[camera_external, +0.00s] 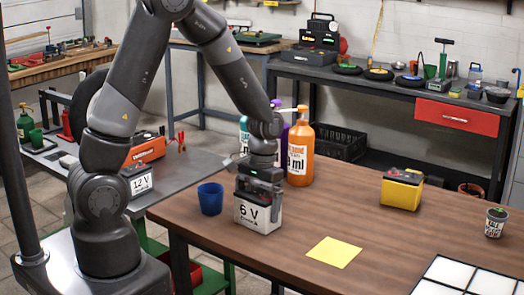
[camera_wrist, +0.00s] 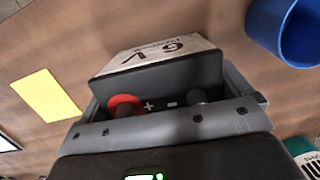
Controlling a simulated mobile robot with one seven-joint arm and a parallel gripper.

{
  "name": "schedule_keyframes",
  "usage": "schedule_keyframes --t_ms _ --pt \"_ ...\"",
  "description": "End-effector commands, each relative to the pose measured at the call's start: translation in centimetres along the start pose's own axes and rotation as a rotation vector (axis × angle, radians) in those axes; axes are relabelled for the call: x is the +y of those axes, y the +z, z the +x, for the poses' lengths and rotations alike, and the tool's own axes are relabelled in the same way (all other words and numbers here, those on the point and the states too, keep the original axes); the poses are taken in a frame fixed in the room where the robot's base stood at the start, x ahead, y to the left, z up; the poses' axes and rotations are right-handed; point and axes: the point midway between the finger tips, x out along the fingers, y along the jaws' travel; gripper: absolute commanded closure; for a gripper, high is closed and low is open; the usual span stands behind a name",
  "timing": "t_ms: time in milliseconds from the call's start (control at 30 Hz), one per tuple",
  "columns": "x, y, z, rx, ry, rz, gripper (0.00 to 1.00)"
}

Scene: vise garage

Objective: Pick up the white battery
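A white battery marked 6 V (camera_external: 258,218) stands upright on the wooden table, near its left front edge. In the wrist view the white battery (camera_wrist: 160,54) shows its labelled face and its dark top with a red and a dark terminal. My gripper (camera_external: 260,187) points down right over the battery's top. In the wrist view my gripper (camera_wrist: 172,108) is around the top of the battery, with grey parts close on both sides. I cannot tell whether the fingers press on it. The fingertips are partly hidden.
A blue cup (camera_external: 210,198) stands close left of the battery. An orange bottle (camera_external: 299,152) and other bottles stand behind. A yellow battery (camera_external: 401,188) and a small pot (camera_external: 495,222) are to the right. A 12 V battery (camera_external: 138,181) sits on the side bench. A yellow sheet (camera_external: 334,252) lies flat.

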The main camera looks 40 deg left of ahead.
Motion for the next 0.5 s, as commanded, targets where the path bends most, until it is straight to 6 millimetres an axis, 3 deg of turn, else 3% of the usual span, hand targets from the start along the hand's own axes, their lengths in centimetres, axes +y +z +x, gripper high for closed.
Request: schedule_keyframes --t_ms 500 --pt "0.03 -0.03 -0.06 0.001 0.0 0.0 0.56"
